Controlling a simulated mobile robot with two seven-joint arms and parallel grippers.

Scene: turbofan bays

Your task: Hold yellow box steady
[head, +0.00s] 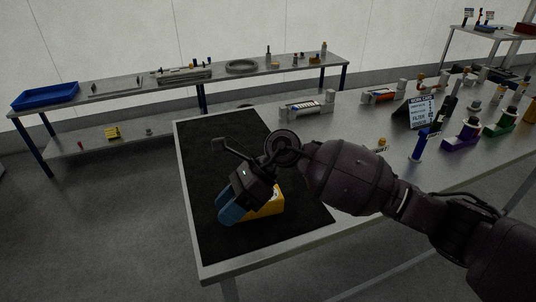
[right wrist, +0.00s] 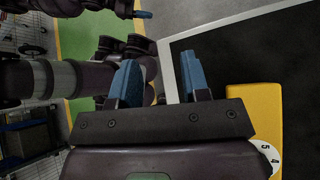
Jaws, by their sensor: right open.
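The yellow box (head: 268,205) lies on the black mat (head: 214,150) on the near end of the workbench. Its near left part is hidden behind my right gripper (head: 230,208) in the head view. In the right wrist view the yellow box (right wrist: 258,105) sits to the right of the blue fingers, with a white dial marked with numbers on its lower edge. My left gripper is not clearly in view.
A work card sign (head: 421,112) and a blue upright tool (head: 418,146) stand on the bench to the right, with purple (head: 463,138) and green (head: 499,123) holders beyond. A back table holds a blue tray (head: 45,95). The mat around the box is clear.

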